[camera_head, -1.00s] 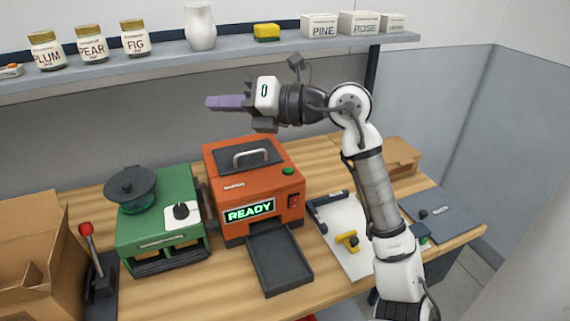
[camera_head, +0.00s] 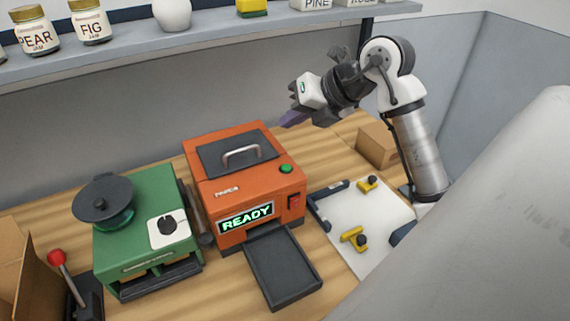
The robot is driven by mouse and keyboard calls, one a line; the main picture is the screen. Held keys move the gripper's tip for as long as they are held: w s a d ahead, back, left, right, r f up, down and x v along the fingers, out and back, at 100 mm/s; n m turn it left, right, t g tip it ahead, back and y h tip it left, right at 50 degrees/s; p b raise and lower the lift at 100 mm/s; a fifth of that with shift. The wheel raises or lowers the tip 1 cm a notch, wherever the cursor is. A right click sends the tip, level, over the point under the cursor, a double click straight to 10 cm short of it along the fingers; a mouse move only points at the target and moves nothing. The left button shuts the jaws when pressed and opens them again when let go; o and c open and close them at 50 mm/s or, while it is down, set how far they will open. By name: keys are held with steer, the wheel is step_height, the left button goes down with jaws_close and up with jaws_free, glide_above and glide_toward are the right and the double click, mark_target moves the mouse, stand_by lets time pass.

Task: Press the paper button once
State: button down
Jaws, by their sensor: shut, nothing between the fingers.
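An orange machine (camera_head: 213,198) stands on the wooden bench with a lit READY display (camera_head: 246,217). A round green button (camera_head: 285,169) is on its top at the right corner, and a red switch (camera_head: 294,202) is on its front. No label reading "paper" is legible on any of them. My gripper (camera_head: 291,119) is above and behind the green button, apart from it, pointing left and down. Its purple fingers are shut and empty, partly hidden by the gripper body.
A dark tray (camera_head: 284,270) sticks out from the machine's front. A green machine (camera_head: 146,220) with a dark lidded pot stands at left. A white board (camera_head: 362,222) with yellow clamps lies at right, near a cardboard box (camera_head: 376,145). The shelf (camera_head: 200,47) is above.

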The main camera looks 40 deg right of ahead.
steer(key=b, duration=0.4)
glide_above(291, 170)
step_height(291, 170, down, 8)
steer(key=shift+r, duration=0.2)
steer(key=shift+f+b, duration=0.45)
steer(key=shift+f, duration=0.2)
steer(key=shift+f, duration=0.1)
stand_by(1.3)
steer(key=shift+f+b, duration=0.35)
steer(key=shift+b, duration=0.4)
